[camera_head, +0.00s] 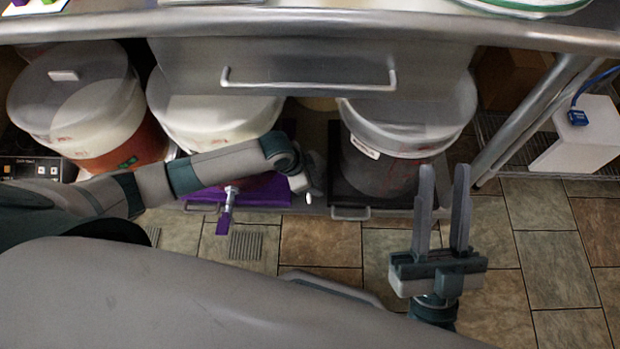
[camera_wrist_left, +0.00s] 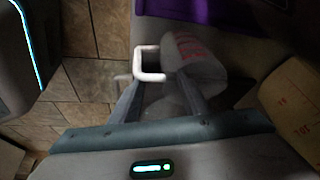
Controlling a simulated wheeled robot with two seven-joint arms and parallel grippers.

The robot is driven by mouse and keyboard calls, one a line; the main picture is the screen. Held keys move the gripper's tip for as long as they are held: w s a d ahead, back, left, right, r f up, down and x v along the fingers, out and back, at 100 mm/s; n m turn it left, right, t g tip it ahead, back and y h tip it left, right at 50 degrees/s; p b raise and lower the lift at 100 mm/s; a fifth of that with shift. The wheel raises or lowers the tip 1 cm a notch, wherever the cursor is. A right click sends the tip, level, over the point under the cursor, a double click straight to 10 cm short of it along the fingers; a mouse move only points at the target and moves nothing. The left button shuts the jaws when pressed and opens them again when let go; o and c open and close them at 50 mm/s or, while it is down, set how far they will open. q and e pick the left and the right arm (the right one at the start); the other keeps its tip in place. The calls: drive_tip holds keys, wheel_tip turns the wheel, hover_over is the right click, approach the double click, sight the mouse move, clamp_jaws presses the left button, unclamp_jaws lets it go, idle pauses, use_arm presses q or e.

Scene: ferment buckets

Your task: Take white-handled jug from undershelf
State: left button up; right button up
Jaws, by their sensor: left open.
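The jug (camera_wrist_left: 195,55) is clear with red markings and a white handle (camera_wrist_left: 150,66). In the left wrist view it lies beyond my left gripper (camera_wrist_left: 158,82), which is open. The handle shows at the fingertips, between them in the picture; I cannot tell whether they touch. In the head view my left arm reaches under the shelf, and its wrist hides most of the jug and the fingers. My right gripper (camera_head: 445,167) is open and empty, in front of the shelf above the tiled floor.
Large lidded buckets stand under the steel table (camera_head: 420,30): a red-and-white one (camera_head: 100,130) at left, a white one (camera_head: 215,120) in the middle, a clear one (camera_head: 400,130) at right. A purple board (camera_head: 260,192) lies on the undershelf. A white box (camera_head: 580,140) is at far right.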

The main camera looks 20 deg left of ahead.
use_arm(q)
clamp_jaws()
idle(0.3)
